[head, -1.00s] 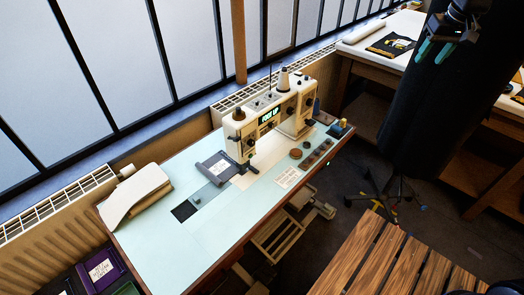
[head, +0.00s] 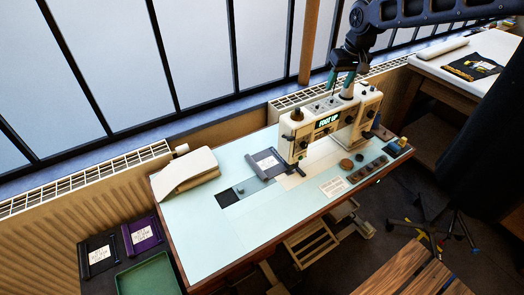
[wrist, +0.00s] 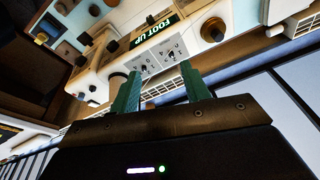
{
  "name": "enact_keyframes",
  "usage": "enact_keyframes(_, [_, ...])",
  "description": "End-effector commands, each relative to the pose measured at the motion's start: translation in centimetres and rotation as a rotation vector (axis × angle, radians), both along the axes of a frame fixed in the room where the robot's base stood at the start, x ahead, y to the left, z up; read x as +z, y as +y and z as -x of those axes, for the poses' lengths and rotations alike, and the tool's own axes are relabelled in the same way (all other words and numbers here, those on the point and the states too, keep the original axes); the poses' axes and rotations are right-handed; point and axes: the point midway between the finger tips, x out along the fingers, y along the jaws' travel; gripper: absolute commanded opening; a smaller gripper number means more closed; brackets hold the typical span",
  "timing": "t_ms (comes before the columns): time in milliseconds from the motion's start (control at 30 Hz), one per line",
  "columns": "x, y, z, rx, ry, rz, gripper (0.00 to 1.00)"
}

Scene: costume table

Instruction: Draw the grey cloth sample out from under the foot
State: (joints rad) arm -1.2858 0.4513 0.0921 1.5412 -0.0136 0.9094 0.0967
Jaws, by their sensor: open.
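The grey cloth sample (head: 268,161), with a pale label and a dark bar along one side, lies on the pale blue table just left of the sewing machine (head: 330,125). Its right edge is close to the dark foot (head: 297,168); I cannot tell how far it reaches under. The machine's display reads "FOOT UP". My gripper (head: 341,82) is open and empty, apart from the cloth, above the back of the machine in the head view. In the wrist view, the green fingers of my gripper (wrist: 158,72) point toward the machine body (wrist: 150,55); the cloth is not visible there.
A cream, rounded object (head: 186,173) sits on the table's left end. A dark square (head: 228,199) and small knob lie left of the cloth. Round pieces and a dark tray (head: 368,172) are right of the machine. Windows and a radiator (head: 100,180) stand behind. The table's front left is clear.

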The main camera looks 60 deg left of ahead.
Motion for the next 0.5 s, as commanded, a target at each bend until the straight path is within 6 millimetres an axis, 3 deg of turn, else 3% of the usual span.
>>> enact_keyframes(33, [-1.1, 1.5, 2.2, 0.029, 0.004, 0.005, 0.46])
enact_keyframes(200, [-4.0, 5.3, 8.4, 0.104, 0.014, 0.013, 0.46])
enact_keyframes(500, [-9.0, 9.9, 19.2, 0.222, 0.030, 0.029, 0.46])
